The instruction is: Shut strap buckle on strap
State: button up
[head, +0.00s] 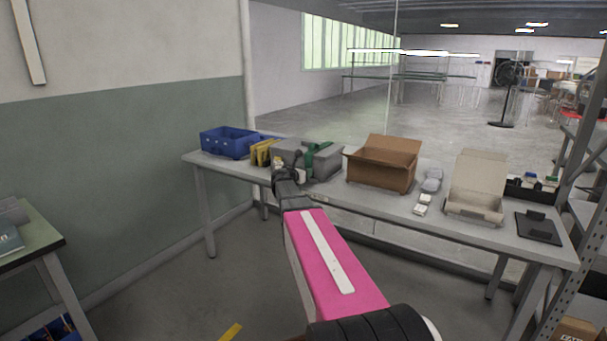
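A grey case (328,166) stands on the table toward its left part. A green strap (318,149) lies across the top of the case and hangs down its near side. I cannot make out the buckle; it is too small or hidden behind my arm. My pink-sleeved arm reaches forward from the bottom of the picture. My gripper (283,166) is at the left front of the case, to the left of the strap. Its fingers are too small and partly covered to show whether they are open, shut or touching the case.
On the table (333,202), a blue crate (228,142) and a yellow object (262,153) stand left of the case. To the right are an open cardboard box (382,172), small white and grey items (423,203), a beige open box (474,202) and a black clipboard-like item (538,228).

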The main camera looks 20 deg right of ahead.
jog(key=o, duration=0.8)
jog(key=shift+v, duration=5.4)
jog(key=shift+o, duration=0.4)
